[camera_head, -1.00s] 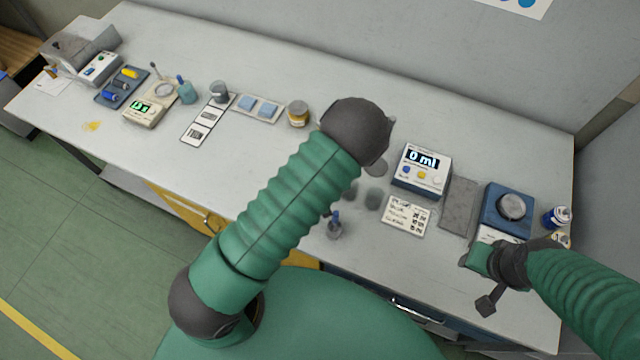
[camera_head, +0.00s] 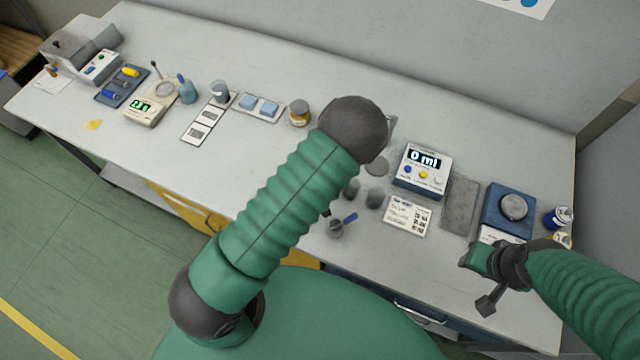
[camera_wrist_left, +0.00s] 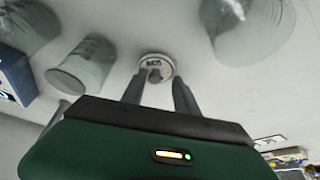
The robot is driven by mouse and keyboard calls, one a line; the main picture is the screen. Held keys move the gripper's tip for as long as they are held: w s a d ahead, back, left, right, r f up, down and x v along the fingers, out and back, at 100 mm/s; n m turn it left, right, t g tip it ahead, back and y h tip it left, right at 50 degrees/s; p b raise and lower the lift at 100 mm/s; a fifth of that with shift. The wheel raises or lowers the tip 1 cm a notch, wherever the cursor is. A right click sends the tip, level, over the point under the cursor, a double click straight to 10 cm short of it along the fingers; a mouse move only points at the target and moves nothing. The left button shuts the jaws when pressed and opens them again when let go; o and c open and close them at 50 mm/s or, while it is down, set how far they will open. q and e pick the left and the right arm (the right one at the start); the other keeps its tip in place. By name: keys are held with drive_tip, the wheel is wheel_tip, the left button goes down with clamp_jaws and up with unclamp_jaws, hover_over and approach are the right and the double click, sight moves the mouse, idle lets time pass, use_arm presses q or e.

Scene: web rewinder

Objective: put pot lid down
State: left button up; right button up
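In the left wrist view, a small round white disc with dark lettering (camera_wrist_left: 155,66), perhaps the pot lid, is at the fingertips of my left gripper (camera_wrist_left: 159,80). The two fingers stand apart, with a small dark shape between them. I cannot tell whether the disc touches them or lies on the table. In the head view, my left arm hides most of this gripper.
Two grey glasses (camera_head: 374,198) (camera_head: 351,188) stand near a printed card (camera_head: 407,216). A "0 ml" device (camera_head: 422,170), a grey pad (camera_head: 459,204) and a blue device (camera_head: 508,212) are to the right. Clear glasses (camera_wrist_left: 82,65) (camera_wrist_left: 248,30) flank the left gripper.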

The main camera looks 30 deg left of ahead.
use_arm(q)
drive_tip(key=shift+a, duration=0.2)
use_arm(e)
drive_tip(key=shift+a, duration=0.25)
drive_tip(key=shift+r, duration=0.15)
use_arm(q)
drive_tip(key=shift+r, duration=0.3)
drive_tip(key=s+d+r+m, duration=0.1)
drive_tip(key=s+r, duration=0.3)
drive_tip(key=r, duration=0.3)
drive_tip(key=s+d+r+m+g+h, duration=0.1)
drive_tip(key=s+r+m, duration=0.1)
drive_tip(key=s+r, duration=0.2)
drive_tip(key=s+d+r+m+h, duration=0.1)
drive_tip(key=s+r, duration=0.3)
drive_tip(key=r, duration=0.6)
drive_tip(key=shift+s+r+m+g, duration=0.3)
drive_tip(key=shift+r+m, duration=0.1)
drive_tip(key=shift+m, duration=0.2)
use_arm(e)
drive_tip(key=shift+s, duration=0.25)
